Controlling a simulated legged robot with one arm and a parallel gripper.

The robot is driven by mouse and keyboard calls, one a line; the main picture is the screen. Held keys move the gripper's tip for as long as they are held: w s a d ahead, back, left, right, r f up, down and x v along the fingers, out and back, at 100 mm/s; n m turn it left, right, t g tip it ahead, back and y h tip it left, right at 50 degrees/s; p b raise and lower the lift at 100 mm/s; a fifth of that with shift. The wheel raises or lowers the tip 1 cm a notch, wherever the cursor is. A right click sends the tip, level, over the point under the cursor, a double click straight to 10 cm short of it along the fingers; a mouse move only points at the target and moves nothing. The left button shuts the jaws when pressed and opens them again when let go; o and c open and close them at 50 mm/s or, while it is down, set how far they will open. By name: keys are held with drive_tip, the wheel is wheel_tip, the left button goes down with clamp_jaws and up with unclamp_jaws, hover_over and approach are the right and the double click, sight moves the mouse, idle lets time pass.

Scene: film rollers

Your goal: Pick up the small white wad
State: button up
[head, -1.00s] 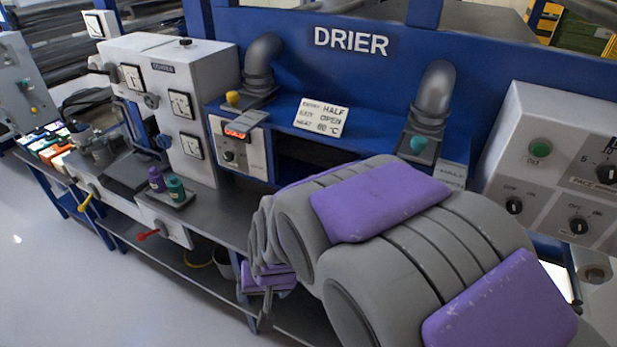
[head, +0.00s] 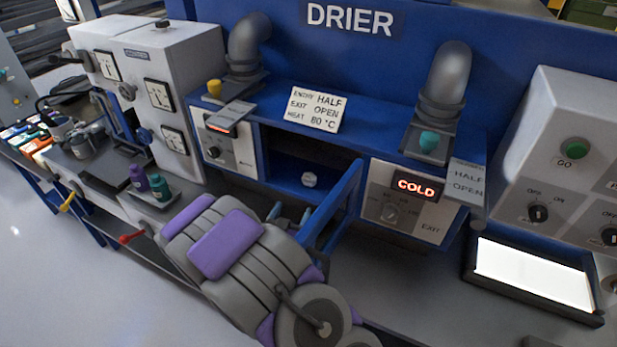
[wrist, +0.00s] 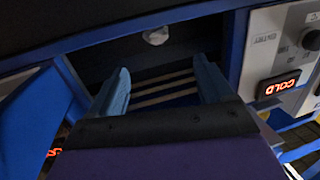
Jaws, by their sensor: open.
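The small white wad (head: 310,180) lies on the floor of the drier's open blue compartment (head: 283,172). It also shows in the wrist view as a pale crumpled lump (wrist: 155,37) at the top middle, beyond my fingertips. My gripper (head: 290,213) is at the front of the compartment, below the wad in the head view. In the wrist view my gripper (wrist: 161,68) has its two blue fingers wide apart, with nothing between them. The wad is apart from both fingers.
A blue flap or frame (head: 335,207) juts from the compartment's right side, close to my gripper. The COLD panel (head: 410,195) stands to the right. Purple and teal bottles (head: 160,187) stand on the bench at left. A lit white tray (head: 535,272) lies at right.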

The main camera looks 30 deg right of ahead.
drive_tip(key=d, duration=0.3)
drive_tip(key=b, duration=0.2)
approach(311, 171)
drive_tip(key=shift+t+h, duration=0.3)
drive_tip(key=w+d, duration=0.1)
drive_tip(key=w+d+f, duration=0.1)
drive_tip(key=w+d, duration=0.1)
drive_tip(key=shift+w+d+f, duration=0.1)
drive_tip(key=shift+w+f, duration=0.05)
drive_tip(key=shift+f, duration=0.15)
drive_tip(key=shift+w+d+b, duration=0.25)
drive_tip(key=shift+w+b, duration=0.15)
drive_tip(key=shift+w, duration=0.5)
drive_tip(key=shift+d+b+x, duration=0.2)
drive_tip(key=shift+b+x, duration=0.35)
drive_tip(key=shift+x, duration=1.65)
drive_tip(key=shift+s+a+r, duration=0.1)
drive_tip(key=shift+s, duration=0.1)
drive_tip(key=shift+a, duration=0.1)
drive_tip(key=shift+a, duration=0.1)
drive_tip(key=shift+c, duration=1.4)
drive_tip(key=c, duration=0.7)
drive_tip(key=shift+r, duration=0.1)
